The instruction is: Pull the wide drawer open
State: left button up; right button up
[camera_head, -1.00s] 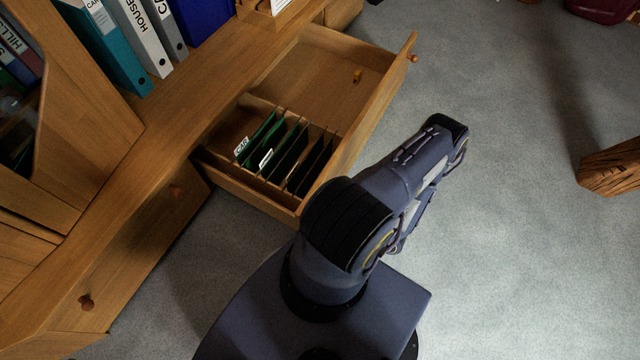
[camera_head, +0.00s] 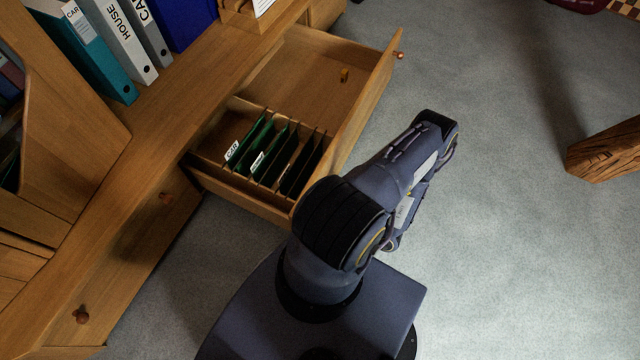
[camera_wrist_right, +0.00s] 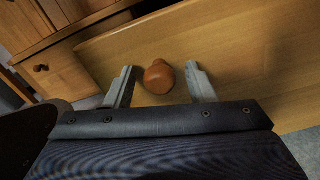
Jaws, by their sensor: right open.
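The wide drawer (camera_head: 372,103) is wooden and stands well out of the low cabinet in the head view. In the head view the right gripper is hidden beyond my arm. My left gripper is not in view.
The cabinet (camera_head: 150,150) has closed fronts with knobs (camera_head: 82,315) at lower left. Binders (camera_head: 122,38) stand on its top. A thick timber beam (camera_head: 605,152) lies at the right. Grey carpet (camera_head: 500,230) is clear between the drawer and beam.

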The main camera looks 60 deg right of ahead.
jog(key=s, duration=0.7)
jog(key=shift+s+d+p, duration=0.2)
jog(key=shift+d+p, duration=0.05)
jog(key=shift+p, duration=0.2)
